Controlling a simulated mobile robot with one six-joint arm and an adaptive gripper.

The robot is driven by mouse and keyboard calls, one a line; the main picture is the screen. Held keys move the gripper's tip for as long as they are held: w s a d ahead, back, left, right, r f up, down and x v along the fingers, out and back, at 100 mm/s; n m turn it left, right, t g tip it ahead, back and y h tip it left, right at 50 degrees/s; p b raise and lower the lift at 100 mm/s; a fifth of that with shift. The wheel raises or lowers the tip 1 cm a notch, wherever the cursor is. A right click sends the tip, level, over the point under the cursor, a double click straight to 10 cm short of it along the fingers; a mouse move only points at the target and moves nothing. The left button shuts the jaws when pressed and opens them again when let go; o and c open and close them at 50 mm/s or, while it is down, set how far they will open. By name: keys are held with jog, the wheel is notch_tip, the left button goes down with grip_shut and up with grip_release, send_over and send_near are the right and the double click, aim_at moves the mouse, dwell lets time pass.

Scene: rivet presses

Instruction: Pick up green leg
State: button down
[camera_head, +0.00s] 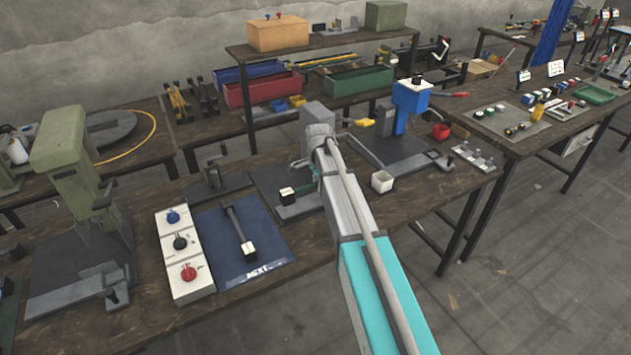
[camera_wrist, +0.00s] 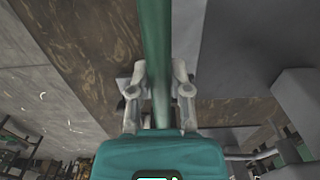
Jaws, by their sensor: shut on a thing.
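The green leg (camera_wrist: 157,40) is a long green bar that runs from the top edge of the wrist view down between my fingers. My gripper (camera_wrist: 160,78) has one pale finger on each side of the bar and is shut on it. In the head view my arm's wrist covers most of the gripper. A small green piece shows beside my wrist there, and I cannot tell whether it is the leg. The far end of the leg is out of the wrist view.
A blue press (camera_head: 411,98) stands behind my wrist. A green-grey press (camera_head: 72,150) stands at left. A control box (camera_head: 183,255) with blue, black and red knobs and a blue NEXT mat (camera_head: 230,225) lie in front.

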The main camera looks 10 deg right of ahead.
jog(key=s+d+r+p, duration=0.1)
jog(key=s+r+p, duration=0.5)
jog(key=s, duration=0.5)
jog(key=shift+s+r, duration=0.3)
jog(key=shift+r, duration=0.25)
jog(key=shift+d, duration=0.1)
